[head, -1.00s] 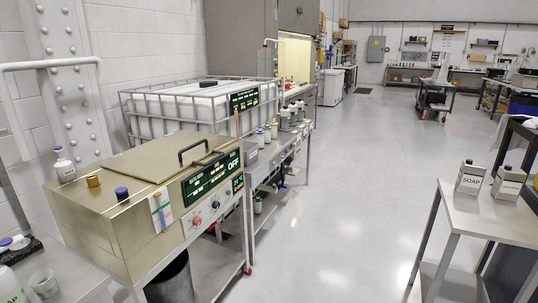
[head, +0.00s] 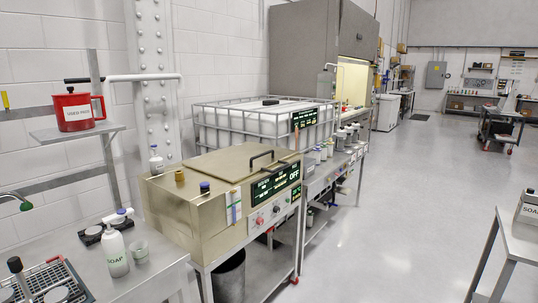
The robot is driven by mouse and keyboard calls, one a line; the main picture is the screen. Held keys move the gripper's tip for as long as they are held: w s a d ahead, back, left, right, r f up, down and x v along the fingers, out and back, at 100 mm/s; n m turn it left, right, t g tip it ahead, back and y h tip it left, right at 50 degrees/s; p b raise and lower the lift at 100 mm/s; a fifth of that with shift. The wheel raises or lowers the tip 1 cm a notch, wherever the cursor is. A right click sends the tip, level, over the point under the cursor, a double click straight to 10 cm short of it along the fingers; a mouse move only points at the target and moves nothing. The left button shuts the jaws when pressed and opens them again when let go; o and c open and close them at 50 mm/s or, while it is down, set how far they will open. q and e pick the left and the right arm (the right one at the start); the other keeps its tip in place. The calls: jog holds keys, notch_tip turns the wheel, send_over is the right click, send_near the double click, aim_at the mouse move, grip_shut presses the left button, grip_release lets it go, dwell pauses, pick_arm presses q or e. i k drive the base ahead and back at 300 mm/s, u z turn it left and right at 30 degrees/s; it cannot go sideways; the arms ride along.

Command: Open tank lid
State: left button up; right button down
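The tank (head: 190,222) is a brass-coloured box on a metal stand in the middle of the head view. Its flat lid (head: 222,165) lies down on top and looks closed. A black handle (head: 262,155) stands at the lid's right side. A dark display panel (head: 275,183) on the tank's front reads "OFF", with knobs below it. Neither of my grippers is in view.
A caged white container (head: 262,125) stands behind the tank. At left are a counter with a soap bottle (head: 115,252), and a shelf with a red jug (head: 72,110). Small capped bottles stand on the tank's left top.

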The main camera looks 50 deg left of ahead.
aim_at(233, 164)
jog(key=u, duration=0.05)
jog(key=i, duration=1.65)
jog(key=u, duration=0.7)
jog(key=i, duration=0.95)
jog(key=u, duration=1.55)
jog(key=i, duration=0.7)
jog(key=u, duration=0.6)
